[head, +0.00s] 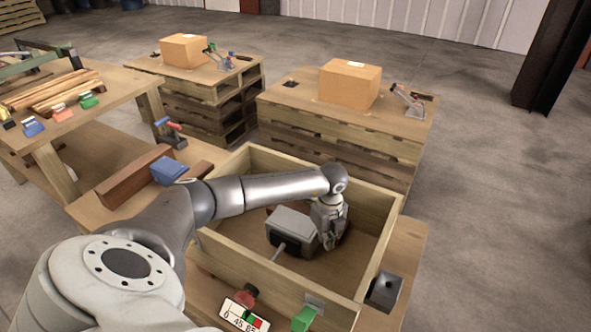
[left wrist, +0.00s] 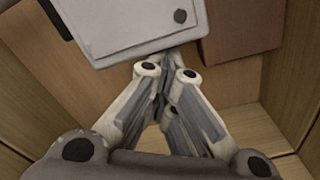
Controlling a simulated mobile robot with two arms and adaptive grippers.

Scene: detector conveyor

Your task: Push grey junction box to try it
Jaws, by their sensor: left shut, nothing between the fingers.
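The grey junction box (head: 290,228) sits inside an open wooden crate (head: 384,240), near its middle. In the left wrist view the grey junction box (left wrist: 125,25) fills the upper part, with a dark round spot on its face. My left gripper (head: 328,243) reaches down into the crate at the box's right side. In the left wrist view my left gripper (left wrist: 172,65) has its fingertips together, at or very close to the box's lower edge; I cannot tell whether they touch. Nothing shows between the fingers. My right gripper is not in view.
A reddish-brown block (left wrist: 242,30) lies beside the box. A scale-like display (head: 243,315) and a green clip (head: 303,319) are at the crate's front. Pallet stacks with cardboard boxes (head: 349,84) stand behind. Open floor lies to the right.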

